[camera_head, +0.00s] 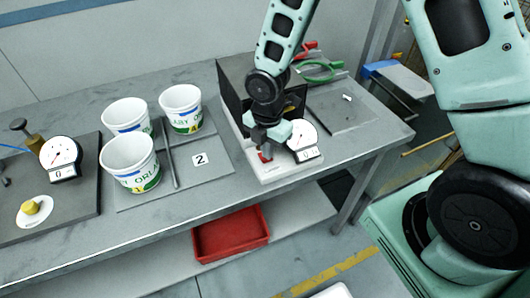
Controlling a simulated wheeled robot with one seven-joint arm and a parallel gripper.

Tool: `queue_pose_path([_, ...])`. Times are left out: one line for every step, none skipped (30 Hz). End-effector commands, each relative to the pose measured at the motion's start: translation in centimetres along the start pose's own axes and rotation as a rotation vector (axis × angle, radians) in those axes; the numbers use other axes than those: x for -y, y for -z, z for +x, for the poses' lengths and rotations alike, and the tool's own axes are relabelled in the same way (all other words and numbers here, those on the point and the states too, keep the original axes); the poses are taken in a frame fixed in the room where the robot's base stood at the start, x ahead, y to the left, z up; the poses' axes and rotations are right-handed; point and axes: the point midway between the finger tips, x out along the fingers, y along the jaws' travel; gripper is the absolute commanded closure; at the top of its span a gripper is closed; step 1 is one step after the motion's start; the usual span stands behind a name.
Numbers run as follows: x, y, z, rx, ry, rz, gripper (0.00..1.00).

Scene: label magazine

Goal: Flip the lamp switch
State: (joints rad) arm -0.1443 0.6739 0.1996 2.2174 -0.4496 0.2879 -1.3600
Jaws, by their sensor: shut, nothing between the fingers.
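A white base (285,172) with upright dark panels (233,88) stands on the bench right of centre. A small red part (265,157), which looks like the lamp switch, sits on its front left. My gripper (267,148) reaches down from above, just over the red part. Its fingers are shut and empty. I cannot tell whether they touch the red part, and they partly cover the area around it. The switch's position cannot be read.
A dial gauge (302,139) stands close to the right of my gripper. Several printed white cups (131,163) stand on a mat to the left, beside a dark rod (169,155) and a card marked 2 (200,160). A red tray (231,236) lies below the bench.

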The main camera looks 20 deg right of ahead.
Motion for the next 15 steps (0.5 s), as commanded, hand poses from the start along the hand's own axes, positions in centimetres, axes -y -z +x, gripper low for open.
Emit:
queue_pose_path([0.0,0.0,-0.8,0.000,0.000,0.000,1.00])
queue_pose_path([0.0,0.0,-1.1,0.000,0.000,0.000,1.00])
queue_pose_path([0.0,0.0,-1.4,0.000,0.000,0.000,1.00])
queue_pose_path([0.0,0.0,-1.6,0.000,0.000,0.000,1.00])
queue_pose_path([0.0,0.0,-1.9,0.000,0.000,0.000,1.00])
queue_pose_path([0.0,0.0,-2.2,0.000,0.000,0.000,1.00])
queue_pose_path([0.0,0.0,-2.4,0.000,0.000,0.000,1.00])
queue_pose_path([0.0,0.0,-2.6,0.000,0.000,0.000,1.00])
queue_pose_path([0.0,0.0,-2.9,0.000,0.000,0.000,1.00])
queue_pose_path([0.0,0.0,-3.2,0.000,0.000,0.000,1.00])
queue_pose_path([0.0,0.0,-3.4,0.000,0.000,0.000,1.00])
queue_pose_path([0.0,0.0,-3.7,0.000,0.000,0.000,1.00])
queue_pose_path([0.0,0.0,-3.9,0.000,0.000,0.000,1.00])
queue_pose_path([0.0,0.0,-4.2,0.000,-0.001,0.000,1.00])
queue_pose_path([0.0,0.0,-4.5,0.000,-0.001,0.000,1.00])
